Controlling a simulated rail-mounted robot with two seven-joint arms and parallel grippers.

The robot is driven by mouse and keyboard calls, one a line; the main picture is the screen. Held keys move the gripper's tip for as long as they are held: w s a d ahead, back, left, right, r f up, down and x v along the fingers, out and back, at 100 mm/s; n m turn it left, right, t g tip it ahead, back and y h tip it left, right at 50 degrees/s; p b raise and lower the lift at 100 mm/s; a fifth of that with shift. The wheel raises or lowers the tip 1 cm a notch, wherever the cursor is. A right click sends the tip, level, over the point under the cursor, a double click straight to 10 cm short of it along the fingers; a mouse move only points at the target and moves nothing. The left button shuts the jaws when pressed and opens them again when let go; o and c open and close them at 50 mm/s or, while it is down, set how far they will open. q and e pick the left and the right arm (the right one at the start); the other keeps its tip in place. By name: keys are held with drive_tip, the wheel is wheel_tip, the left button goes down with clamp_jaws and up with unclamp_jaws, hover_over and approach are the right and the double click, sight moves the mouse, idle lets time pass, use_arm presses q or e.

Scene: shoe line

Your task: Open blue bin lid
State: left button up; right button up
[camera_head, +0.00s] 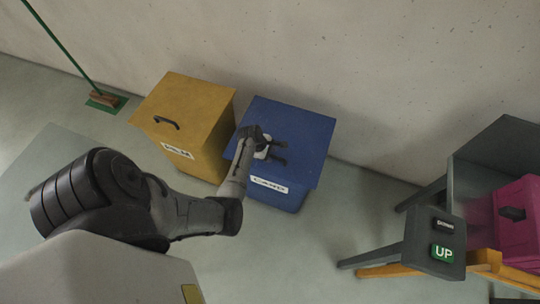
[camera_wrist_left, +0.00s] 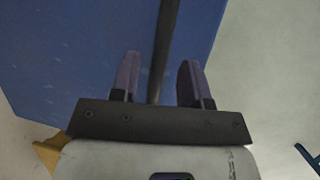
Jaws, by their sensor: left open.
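The blue bin (camera_head: 277,195) stands against the wall with its flat blue lid (camera_head: 305,135) down on it and a white label on its front. My left gripper (camera_head: 283,153) is over the lid, reaching in from the left. In the left wrist view, the blue lid (camera_wrist_left: 60,50) fills the upper left. A dark bar, which looks like the lid's handle (camera_wrist_left: 168,35), runs between the two spread fingers of the gripper (camera_wrist_left: 159,60). I cannot tell whether the fingers touch it. In the head view the handle is hidden by the gripper.
A yellow bin (camera_head: 200,105) with a dark handle stands close to the left of the blue bin. A green broom (camera_head: 103,98) leans at the far left. At the right are a grey stand with DOWN and UP buttons (camera_head: 440,240) and a pink box (camera_head: 522,215).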

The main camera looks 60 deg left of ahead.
use_arm(q)
drive_tip(key=shift+w+f, duration=0.15)
drive_tip(key=shift+f, duration=0.05)
clamp_jaws()
idle(0.4)
